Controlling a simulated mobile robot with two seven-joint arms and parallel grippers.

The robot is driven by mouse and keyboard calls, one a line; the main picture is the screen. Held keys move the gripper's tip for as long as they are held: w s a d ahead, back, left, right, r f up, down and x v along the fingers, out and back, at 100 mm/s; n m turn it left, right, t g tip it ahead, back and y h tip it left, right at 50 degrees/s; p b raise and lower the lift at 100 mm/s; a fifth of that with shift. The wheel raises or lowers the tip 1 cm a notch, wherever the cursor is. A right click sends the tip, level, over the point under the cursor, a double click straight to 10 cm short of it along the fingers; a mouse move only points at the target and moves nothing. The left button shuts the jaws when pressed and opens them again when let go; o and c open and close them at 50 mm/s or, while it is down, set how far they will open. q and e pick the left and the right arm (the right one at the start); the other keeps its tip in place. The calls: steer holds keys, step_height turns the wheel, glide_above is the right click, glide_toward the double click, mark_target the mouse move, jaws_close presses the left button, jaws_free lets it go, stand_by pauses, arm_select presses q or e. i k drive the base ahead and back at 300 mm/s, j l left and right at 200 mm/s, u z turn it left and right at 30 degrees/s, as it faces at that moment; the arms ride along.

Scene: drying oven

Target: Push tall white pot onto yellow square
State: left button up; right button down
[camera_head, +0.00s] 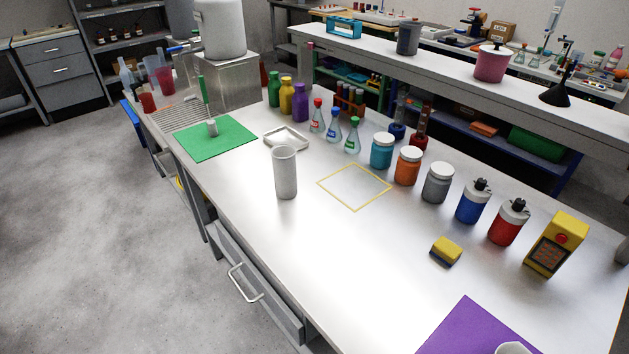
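The tall white pot (286,174) stands upright on the white bench, near its left edge. The yellow square (354,201) is a thin yellow outline on the bench top to the right of the pot. The square is empty, and the pot stands outside it with a gap between them. Neither of my grippers shows in the head view.
A white tray (286,133) lies behind the pot. A green mat (215,139) is at the back left. Flasks and jars, such as the blue jar (382,152), line the far side. A sponge (446,251) and purple mat (466,329) lie nearer right. Bench between is clear.

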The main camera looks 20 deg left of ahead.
mark_target(283, 155)
steer(key=j+z, duration=0.35)
steer(key=j, duration=0.35)
steer(key=j+z, duration=0.4)
steer(key=j, duration=0.3)
steer(key=k+j+z, duration=0.1)
steer(key=j+z, duration=0.25)
steer(key=j, duration=0.3)
